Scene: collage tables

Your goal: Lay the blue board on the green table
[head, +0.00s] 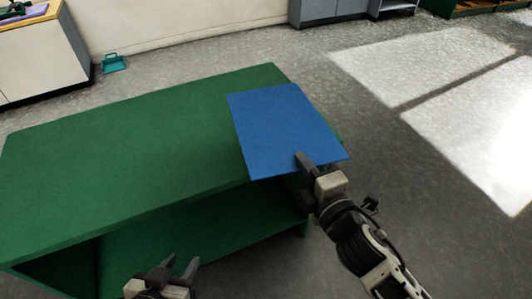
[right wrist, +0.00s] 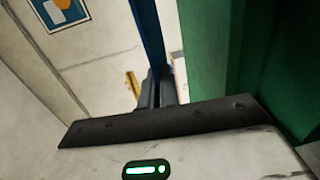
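The blue board (head: 285,125) is over the right end of the green table (head: 110,150) in the head view. Its near edge juts past the table's front edge, and its near right corner reaches past the table's right side. I cannot tell whether its far part touches the top. My right gripper (head: 304,166) is shut on the board's near edge, with one finger showing on top. In the right wrist view the board (right wrist: 149,35) is a thin blue strip at the fingers, beside the green table (right wrist: 205,50). My left gripper (head: 181,266) is open and empty in front of the table.
The table's left and middle top is bare, with an open shelf (head: 200,245) below. A teal dustpan-like item (head: 114,63) lies on the floor by the wall. A pale cabinet (head: 40,60) stands at the far left. The floor (head: 420,200) at the right is clear.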

